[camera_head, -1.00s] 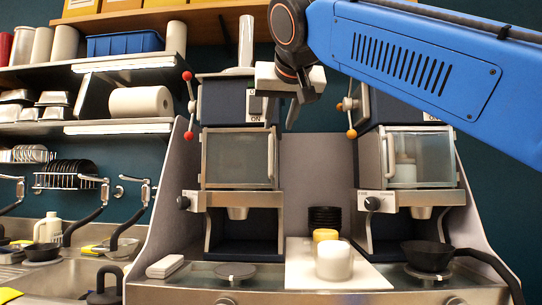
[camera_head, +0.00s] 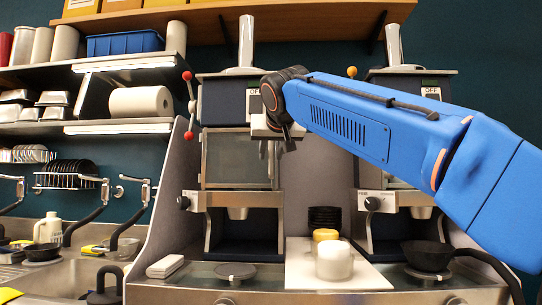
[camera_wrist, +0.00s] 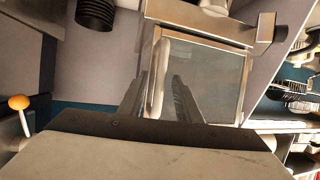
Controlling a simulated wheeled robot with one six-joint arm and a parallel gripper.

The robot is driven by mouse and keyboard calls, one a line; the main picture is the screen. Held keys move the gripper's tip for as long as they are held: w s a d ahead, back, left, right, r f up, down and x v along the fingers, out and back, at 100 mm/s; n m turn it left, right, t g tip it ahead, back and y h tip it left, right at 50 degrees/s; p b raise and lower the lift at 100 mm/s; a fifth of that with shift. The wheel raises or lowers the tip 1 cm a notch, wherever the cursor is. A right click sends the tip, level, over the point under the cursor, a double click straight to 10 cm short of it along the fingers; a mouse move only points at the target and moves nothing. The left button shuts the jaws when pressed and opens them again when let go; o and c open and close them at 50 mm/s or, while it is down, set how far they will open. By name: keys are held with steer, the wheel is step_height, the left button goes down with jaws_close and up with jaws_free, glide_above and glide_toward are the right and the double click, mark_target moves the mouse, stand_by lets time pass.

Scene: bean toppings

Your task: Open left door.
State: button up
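The left door (camera_head: 226,157) is a framed, greyish glass panel on the left machine, and it looks shut. In the wrist view the same door (camera_wrist: 208,78) has a pale vertical handle (camera_wrist: 157,78) along one edge. My gripper (camera_head: 279,146) is at the door's right edge, partly covering it. In the wrist view my gripper (camera_wrist: 160,95) is open, with one finger on each side of the handle. Whether a finger touches the handle, I cannot tell. The right machine's door is hidden behind my blue arm.
A white tray (camera_head: 310,277) with a white cup (camera_head: 334,261) sits between the machines. A black pan (camera_head: 427,256) is at the right. Shelves with a paper roll (camera_head: 141,102) are at the left.

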steer(key=shift+w+f, duration=0.3)
steer(key=shift+w, duration=0.35)
steer(key=shift+c, duration=0.7)
steer(key=shift+a, duration=0.1)
jaws_close()
steer(key=shift+s, duration=0.1)
